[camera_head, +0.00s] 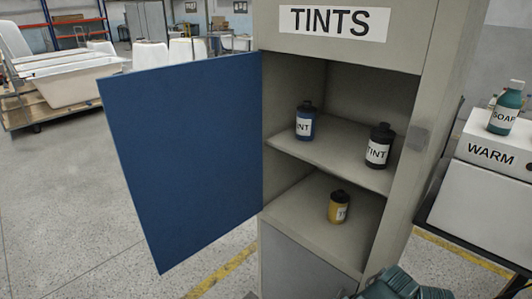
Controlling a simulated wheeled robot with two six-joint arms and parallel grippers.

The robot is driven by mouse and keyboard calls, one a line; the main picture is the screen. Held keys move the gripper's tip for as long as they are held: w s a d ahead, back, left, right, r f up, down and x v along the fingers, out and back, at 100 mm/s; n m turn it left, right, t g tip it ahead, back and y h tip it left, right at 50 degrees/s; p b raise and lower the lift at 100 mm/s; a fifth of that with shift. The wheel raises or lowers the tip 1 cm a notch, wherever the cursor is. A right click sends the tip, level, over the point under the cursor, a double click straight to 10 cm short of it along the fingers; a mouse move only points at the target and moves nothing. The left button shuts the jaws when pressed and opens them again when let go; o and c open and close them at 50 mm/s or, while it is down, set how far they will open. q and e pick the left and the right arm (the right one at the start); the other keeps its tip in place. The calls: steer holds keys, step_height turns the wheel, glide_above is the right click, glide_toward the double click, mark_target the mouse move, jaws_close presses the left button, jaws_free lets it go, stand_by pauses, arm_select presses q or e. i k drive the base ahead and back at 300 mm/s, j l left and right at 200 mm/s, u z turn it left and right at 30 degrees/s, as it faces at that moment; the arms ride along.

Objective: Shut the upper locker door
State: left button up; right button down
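The locker (408,36) is grey with a "TINTS" label on its top panel. Its upper door (185,160) is a blue panel, wide open and swung out to the left, hinged on the left side of the opening. The upper compartment is exposed. A grey lower door (300,268) covers the part below, and its bottom is cut off by the frame. Neither gripper shows. A dark teal mechanical part, probably of my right arm, enters at the bottom edge in front of the locker's right side.
A blue tint bottle (305,124) and a black one (379,150) stand on the shelf (335,154); a yellow bottle (339,208) stands below. Right: a soap bottle (504,112) on a white "WARM" box (490,150). Left floor is clear; tubs (75,82) stand behind.

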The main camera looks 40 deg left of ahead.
mark_target(187, 137)
steer(key=k+j+z, duration=0.1)
steer(key=j+z, duration=0.3)
steer(key=k+j+z, duration=0.1)
steer(key=z, duration=0.3)
steer(key=k+j+z, duration=0.2)
steer(key=j+z, duration=0.25)
steer(key=k+j+z, duration=0.1)
steer(key=z, duration=0.3)
steer(key=k+z, duration=0.4)
steer(key=k+j, duration=0.1)
steer(key=k, duration=0.2)
steer(key=k+j+z, duration=0.1)
steer(key=k+j+u, duration=0.1)
steer(key=k+u, duration=0.25)
steer(key=k+j+u, duration=0.2)
steer(key=u, duration=0.15)
steer(key=k+j+u, duration=0.8)
steer(key=z, duration=0.1)
steer(key=k+j, duration=0.05)
